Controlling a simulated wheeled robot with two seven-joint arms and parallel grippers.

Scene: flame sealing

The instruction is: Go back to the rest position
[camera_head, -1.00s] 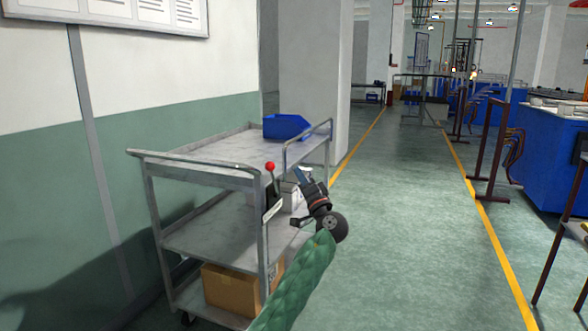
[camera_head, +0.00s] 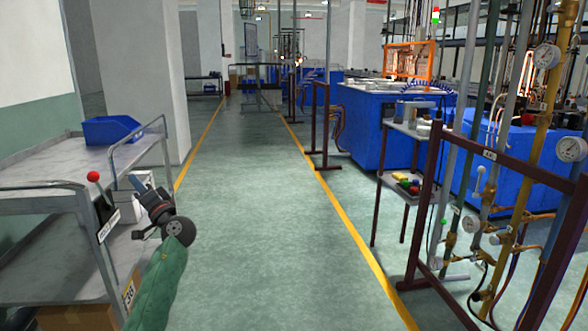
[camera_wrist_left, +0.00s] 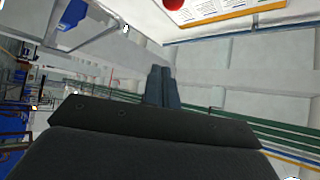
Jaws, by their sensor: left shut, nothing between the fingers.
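My left gripper (camera_head: 140,182) is in the head view at the lower left, at the end of my green-sleeved arm. It appears in front of the right end of a grey metal cart. In the left wrist view its two dark fingers (camera_wrist_left: 162,72) are together with nothing between them. My right gripper is not in view.
The cart (camera_head: 40,160) stands at the left by the wall, with a blue bin (camera_head: 110,130) on top and a red-knobbed lever (camera_head: 94,177) near my gripper. A small side table (camera_head: 405,134) and pipe racks (camera_head: 500,160) stand right.

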